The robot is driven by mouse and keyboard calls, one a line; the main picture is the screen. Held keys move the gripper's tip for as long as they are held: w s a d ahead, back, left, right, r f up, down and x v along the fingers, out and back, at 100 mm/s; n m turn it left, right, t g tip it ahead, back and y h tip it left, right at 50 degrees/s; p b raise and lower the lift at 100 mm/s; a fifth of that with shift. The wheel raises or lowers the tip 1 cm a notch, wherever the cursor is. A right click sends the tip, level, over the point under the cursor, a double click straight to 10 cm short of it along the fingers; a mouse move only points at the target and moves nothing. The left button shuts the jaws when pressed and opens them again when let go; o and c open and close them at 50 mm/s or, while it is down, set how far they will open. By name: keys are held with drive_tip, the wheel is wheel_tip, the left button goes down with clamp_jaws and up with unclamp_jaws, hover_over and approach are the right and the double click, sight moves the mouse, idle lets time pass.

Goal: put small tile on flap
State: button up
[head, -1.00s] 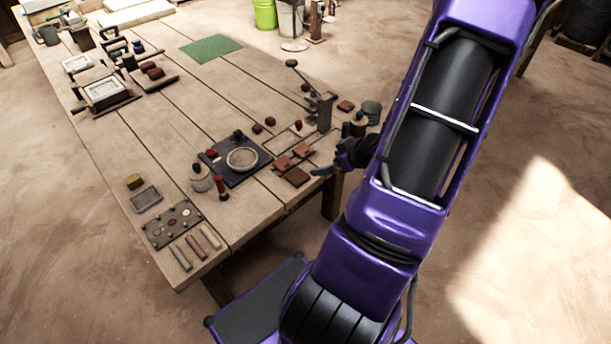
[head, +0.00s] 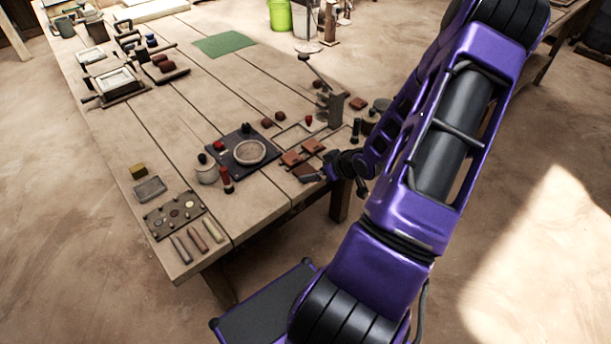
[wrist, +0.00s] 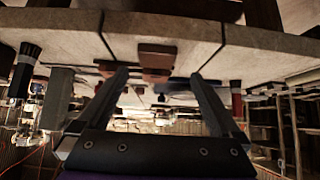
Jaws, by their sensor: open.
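Two small reddish tiles, one on the left (head: 291,158) and one on the right (head: 313,146), lie near the table's right edge. A darker flat brown piece (head: 303,170) lies in front of them at the edge; I cannot tell whether it is the flap. My gripper (head: 311,178) is low beside this edge, close to the brown piece, and partly hidden by its own wrist. In the wrist view, which looks upside down, my gripper (wrist: 159,78) is open. Reddish-brown pieces (wrist: 157,58) show between and beyond its fingers, with nothing clearly held.
A lever press (head: 330,105) stands behind the tiles. A dark board with a round dish (head: 249,152), a lidded pot (head: 206,172) and a red-topped bottle (head: 226,181) are to the left.

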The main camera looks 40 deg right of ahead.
sight(306, 171)
drive_tip(key=x, duration=0.2)
drive_tip(key=b+x, duration=0.1)
drive_tip(key=x, duration=0.2)
drive_tip(key=shift+w+d+f, duration=0.1)
drive_tip(key=shift+d, duration=0.1)
drive_tip(key=c, duration=1.5)
drive_tip(key=shift+c, duration=0.2)
